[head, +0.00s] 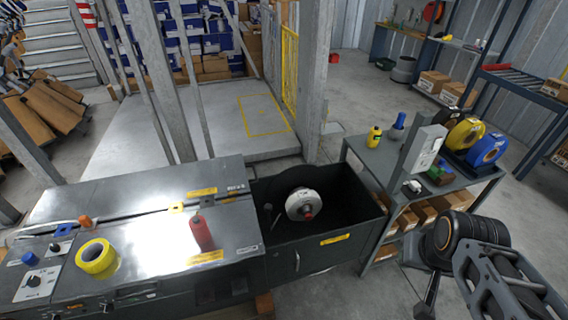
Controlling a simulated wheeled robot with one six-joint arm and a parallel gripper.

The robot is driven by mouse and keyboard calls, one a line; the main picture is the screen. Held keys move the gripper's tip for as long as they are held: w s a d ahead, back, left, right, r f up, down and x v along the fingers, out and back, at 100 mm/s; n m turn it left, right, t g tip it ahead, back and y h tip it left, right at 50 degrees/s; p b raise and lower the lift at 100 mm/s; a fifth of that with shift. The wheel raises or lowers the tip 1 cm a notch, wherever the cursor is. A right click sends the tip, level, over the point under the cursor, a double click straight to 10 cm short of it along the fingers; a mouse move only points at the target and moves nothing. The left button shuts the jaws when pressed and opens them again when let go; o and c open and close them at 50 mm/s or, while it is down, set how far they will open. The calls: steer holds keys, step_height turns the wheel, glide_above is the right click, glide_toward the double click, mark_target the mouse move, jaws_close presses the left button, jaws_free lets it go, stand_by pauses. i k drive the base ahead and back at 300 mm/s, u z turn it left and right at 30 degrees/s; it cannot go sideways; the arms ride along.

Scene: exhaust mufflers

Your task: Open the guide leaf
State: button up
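A steel-topped machine (150,245) stands at the lower left. A long seam splits its top, and a flat rear panel (120,197) lies level behind it. I cannot tell for sure which part is the guide leaf; this panel may be it. A small yellow tab (177,207) and a blue tab sit near the seam. My arm is at the lower right, with a dark rounded joint. My gripper (430,292) seems to be the dark narrow part below that joint, well right of the machine; its fingers cannot be made out.
A yellow tape roll (96,257) and a red cylinder (201,233) stand on the top. A shelf cart (375,160) with bottles and spools is right of the bin.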

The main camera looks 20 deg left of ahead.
mark_target(140, 190)
steer(key=u, duration=0.55)
steer(key=i, duration=0.9)
steer(key=u, duration=0.95)
